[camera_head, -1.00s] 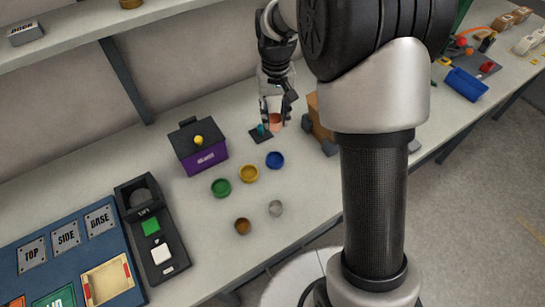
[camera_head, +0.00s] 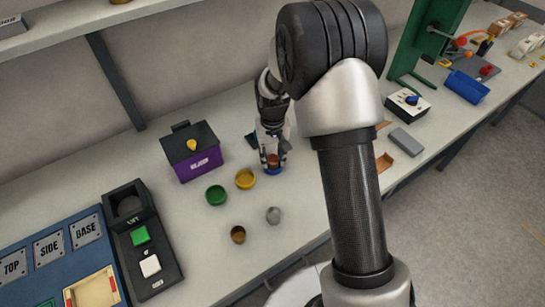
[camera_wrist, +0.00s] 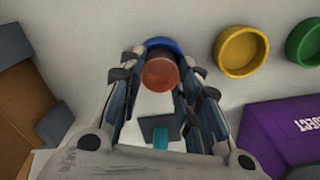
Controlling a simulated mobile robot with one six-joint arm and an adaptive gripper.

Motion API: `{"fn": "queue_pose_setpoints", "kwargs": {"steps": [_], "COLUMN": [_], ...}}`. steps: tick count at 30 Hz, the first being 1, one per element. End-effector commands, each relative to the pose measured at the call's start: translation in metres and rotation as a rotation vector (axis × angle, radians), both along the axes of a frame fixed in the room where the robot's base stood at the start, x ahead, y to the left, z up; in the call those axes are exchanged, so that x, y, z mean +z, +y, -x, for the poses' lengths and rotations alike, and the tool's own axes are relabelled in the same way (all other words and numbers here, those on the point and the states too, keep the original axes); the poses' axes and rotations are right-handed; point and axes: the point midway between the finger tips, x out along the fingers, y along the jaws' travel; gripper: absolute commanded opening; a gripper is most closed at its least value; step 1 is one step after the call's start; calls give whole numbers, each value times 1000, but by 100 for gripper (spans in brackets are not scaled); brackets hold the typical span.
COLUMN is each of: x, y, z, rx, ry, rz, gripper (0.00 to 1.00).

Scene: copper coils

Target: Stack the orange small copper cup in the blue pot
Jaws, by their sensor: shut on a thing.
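My gripper (camera_head: 272,158) is shut on the small orange copper cup (camera_head: 273,160), which shows between its fingers in the wrist view (camera_wrist: 160,72). The blue pot (camera_head: 273,171) is at the cup, mostly hidden by the gripper in the head view. In the wrist view the blue pot's rim (camera_wrist: 160,43) shows as an arc just past the cup. The cup overlaps the pot there. I cannot tell whether the cup is inside the pot or just above it.
A yellow pot (camera_head: 245,180) and a green pot (camera_head: 216,196) stand close by to the left. A brown cup (camera_head: 238,234) and a grey cup (camera_head: 273,215) stand nearer the front. A purple box (camera_head: 198,166) is behind at the left. A cardboard box (camera_wrist: 30,105) shows in the wrist view.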

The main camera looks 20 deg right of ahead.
Motion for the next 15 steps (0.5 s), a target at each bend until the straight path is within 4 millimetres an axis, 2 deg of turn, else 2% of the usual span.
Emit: {"fn": "queue_pose_setpoints", "kwargs": {"steps": [6, 13, 14, 15], "x": [1, -6, -6, -5], "y": [0, 0, 0, 0], "z": [-1, -1, -1, -1], "rx": [0, 0, 0, 0], "ry": [-3, -3, -3, -3], "rz": [0, 0, 0, 0], "gripper": [13, 13, 32, 34]}}
